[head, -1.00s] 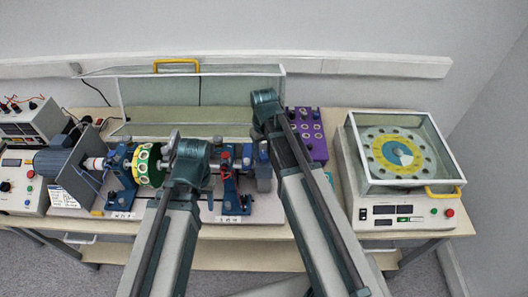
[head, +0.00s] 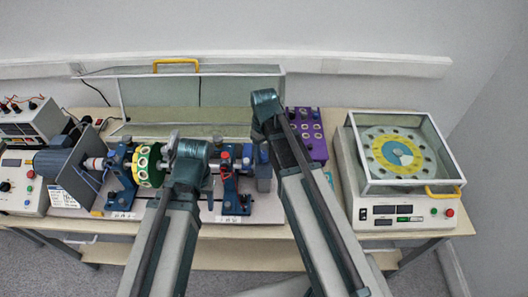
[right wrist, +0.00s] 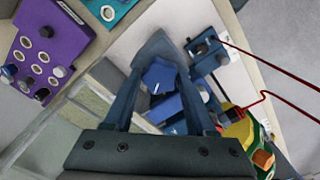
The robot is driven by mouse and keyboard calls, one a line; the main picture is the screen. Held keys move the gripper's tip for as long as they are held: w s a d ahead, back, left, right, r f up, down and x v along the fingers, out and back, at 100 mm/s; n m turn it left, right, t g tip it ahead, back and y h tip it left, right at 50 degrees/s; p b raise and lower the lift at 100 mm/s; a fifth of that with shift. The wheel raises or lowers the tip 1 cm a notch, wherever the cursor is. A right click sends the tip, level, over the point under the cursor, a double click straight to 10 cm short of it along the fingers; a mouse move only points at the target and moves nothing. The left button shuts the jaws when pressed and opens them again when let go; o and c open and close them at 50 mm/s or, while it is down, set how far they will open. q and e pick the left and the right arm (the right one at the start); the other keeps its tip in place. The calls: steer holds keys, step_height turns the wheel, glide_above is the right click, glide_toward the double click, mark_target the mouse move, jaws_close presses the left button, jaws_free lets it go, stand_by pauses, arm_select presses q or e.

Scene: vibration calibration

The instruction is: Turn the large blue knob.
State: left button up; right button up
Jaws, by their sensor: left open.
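The large blue knob (right wrist: 160,76) shows in the right wrist view, between the two dark fingers of my right gripper (right wrist: 158,42). The fingers run to a point and their tips look together, with the knob seen through the gap behind them. I see no clear contact with it. In the head view a blue block (head: 263,172) stands at the right end of the shaft rig, and my right arm hides part of that area. My left gripper (head: 172,145) is near the green and yellow disc, mostly hidden by its own arm, and open.
The green and yellow disc (head: 145,166) sits on the rig to the left. A purple box with knobs (head: 308,135) stands right of the rig. A covered dial machine (head: 345,160) is at the far right. A framed clear screen (head: 220,70) stands behind.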

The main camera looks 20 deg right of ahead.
mark_target(264, 155)
steer(key=o, duration=0.4)
steer(key=shift+r, duration=0.1)
step_height(264, 155, up, 14)
steer(key=p, duration=1.3)
steer(key=shift+f+p, duration=0.2)
steer(key=shift+p, duration=0.2)
steer(key=s+a+f+b, duration=0.3)
steer(key=s+f+b, duration=0.1)
steer(key=f+b, duration=0.2)
steer(key=s+a+f+m+b, duration=0.1)
steer(key=s+a+f+b, duration=0.3)
steer(key=s+f+b, duration=0.1)
steer(key=s+a+f+m+h+b, duration=0.1)
steer(key=s+a+f+b, duration=0.2)
steer(key=s+f+b, duration=0.2)
step_height(264, 155, down, 3)
steer(key=b, duration=0.3)
steer(key=shift+a, duration=0.3)
